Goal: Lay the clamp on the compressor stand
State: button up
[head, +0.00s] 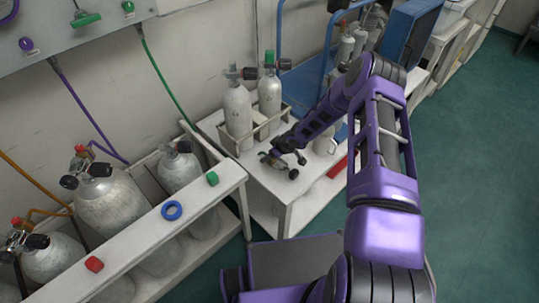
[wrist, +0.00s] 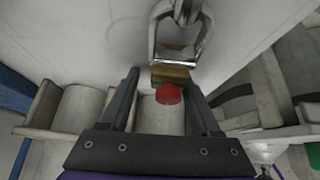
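The clamp, a shiny metal yoke (wrist: 182,35) with a brass-coloured block and a red knob (wrist: 168,93), shows in the wrist view. My gripper (wrist: 163,78) has its two dark fingers spread on either side of the knob and block, with a gap beside the knob. The yoke extends beyond the fingertips over a pale surface. In the head view my gripper (head: 277,160) is low over a white stand (head: 262,180), beside a dark fitting that I cannot make out clearly. Whether this is the compressor stand is unclear.
Grey cylinders (head: 238,110) stand in a rack on the white stand, close behind my gripper. Green floor (head: 475,200) is clear at right.

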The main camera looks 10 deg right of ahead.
jog(key=shift+s+a+f+g, duration=0.3)
jog(key=shift+s+a+f, duration=0.05)
jog(key=shift+s+f, duration=0.4)
jog(key=shift+r, duration=0.1)
jog(key=shift+s+d+r, duration=0.1)
jog(key=shift+d+r, duration=0.05)
jog(key=shift+r, duration=0.1)
jog(key=w+p+v, duration=0.1)
jog(key=p+v, duration=0.3)
jog(key=v, duration=1.3)
jog(key=shift+r+p, duration=0.4)
jog(key=shift+r, duration=0.05)
jog(key=shift+d, duration=0.25)
